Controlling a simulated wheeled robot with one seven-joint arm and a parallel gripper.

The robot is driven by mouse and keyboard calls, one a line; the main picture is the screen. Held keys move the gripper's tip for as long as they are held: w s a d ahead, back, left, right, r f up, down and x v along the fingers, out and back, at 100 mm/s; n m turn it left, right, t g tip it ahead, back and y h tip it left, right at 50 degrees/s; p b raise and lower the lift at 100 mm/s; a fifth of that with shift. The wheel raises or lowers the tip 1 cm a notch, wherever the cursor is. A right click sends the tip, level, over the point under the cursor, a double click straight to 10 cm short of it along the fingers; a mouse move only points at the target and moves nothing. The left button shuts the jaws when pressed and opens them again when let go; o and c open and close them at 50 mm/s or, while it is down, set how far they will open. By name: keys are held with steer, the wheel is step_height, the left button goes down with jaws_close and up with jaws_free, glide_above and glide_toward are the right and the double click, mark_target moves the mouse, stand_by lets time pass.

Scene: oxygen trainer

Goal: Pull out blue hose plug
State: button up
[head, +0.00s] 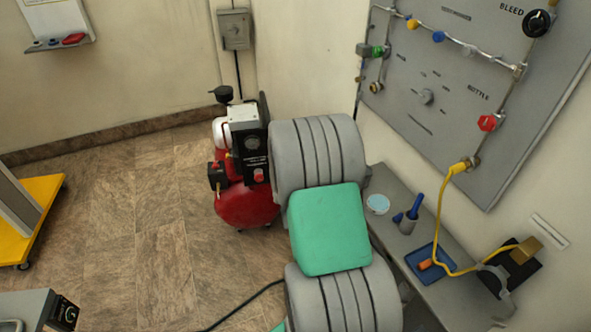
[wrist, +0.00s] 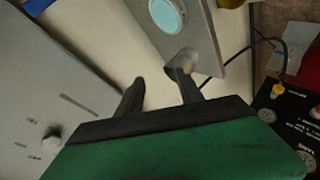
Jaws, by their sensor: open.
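No blue hose plug can be made out for certain. A yellow hose (head: 439,215) runs from a brass fitting on the panel down past the tray. My gripper (wrist: 158,88) is open and empty in the wrist view, its dark fingers apart, near the shelf edge. A blurred brownish bit shows by the right fingertip. My arm hides my gripper in the head view.
The grey wall panel (head: 445,110) carries pipes and coloured valves, including a blue one (head: 438,37). The shelf (head: 385,189) has a pale blue disc (head: 378,204), also in the wrist view (wrist: 167,14). A red compressor (head: 246,203) stands left of my arm. Open floor lies further left.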

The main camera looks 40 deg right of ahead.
steer(key=w+a+r+n+t, duration=0.2)
steer(key=w+a+t, duration=0.1)
steer(key=w+a, duration=0.3)
steer(key=w+a+r+n+t+b, duration=0.1)
steer(key=w+a+n+t, duration=0.2)
steer(key=w+a, duration=0.3)
steer(key=a, duration=0.3)
steer(key=shift+r+n+t+h, duration=0.3)
steer(key=shift+r, duration=0.05)
steer(key=shift+d, duration=0.1)
